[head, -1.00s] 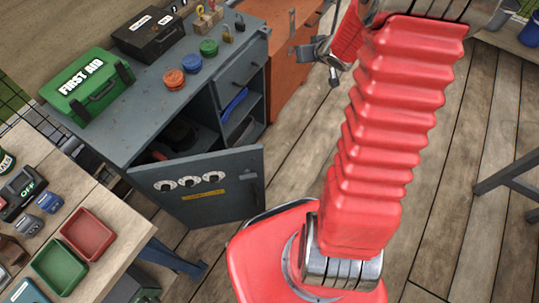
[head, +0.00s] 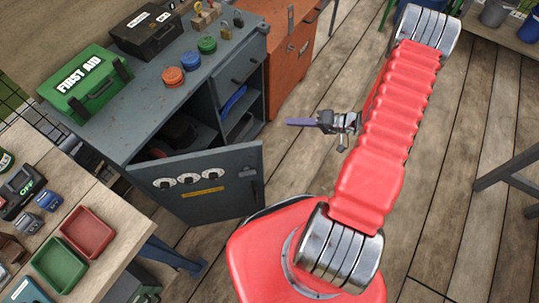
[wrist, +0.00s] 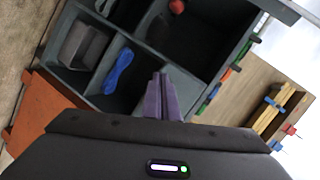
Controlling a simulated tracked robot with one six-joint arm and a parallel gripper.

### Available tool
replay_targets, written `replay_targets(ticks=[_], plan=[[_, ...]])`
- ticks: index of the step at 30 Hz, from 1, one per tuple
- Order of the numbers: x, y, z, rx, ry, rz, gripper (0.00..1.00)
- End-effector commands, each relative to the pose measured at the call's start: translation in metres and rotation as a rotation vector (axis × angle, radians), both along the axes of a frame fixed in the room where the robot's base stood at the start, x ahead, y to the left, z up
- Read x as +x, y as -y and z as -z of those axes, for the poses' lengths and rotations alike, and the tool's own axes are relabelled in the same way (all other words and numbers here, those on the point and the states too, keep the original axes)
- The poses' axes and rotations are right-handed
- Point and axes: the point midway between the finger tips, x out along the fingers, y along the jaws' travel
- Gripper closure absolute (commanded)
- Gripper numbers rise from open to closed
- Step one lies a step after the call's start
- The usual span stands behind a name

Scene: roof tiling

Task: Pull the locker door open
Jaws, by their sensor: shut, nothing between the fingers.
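The grey locker (head: 150,105) stands at the left in the head view. Its door (head: 205,190) is swung wide open, with round white dials, a yellow label and a dark handle (head: 248,173) near its right edge. My gripper (head: 300,122) is right of the locker, apart from the door and handle. Its fingers are shut with nothing between them. In the wrist view, the purple fingers (wrist: 158,98) point toward the locker's open compartments (wrist: 125,70). The door is hard to make out there.
A green first aid case (head: 88,83), a black case (head: 147,30), coloured knobs and padlocks sit on the locker top. A workbench with red and green trays (head: 87,231) is at lower left. An orange cabinet (head: 290,50) stands behind. Wooden floor between is clear.

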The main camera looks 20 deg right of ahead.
Motion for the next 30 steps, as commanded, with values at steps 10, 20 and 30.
replay_targets(ticks=[10,20,30], plan=[[-0.078,-0.031,0.021,0.409,-0.088,-0.085,1.00],[-0.093,-0.036,0.020,0.489,-0.104,-0.105,1.00],[-0.090,-0.041,0.020,0.488,-0.105,-0.107,1.00]])
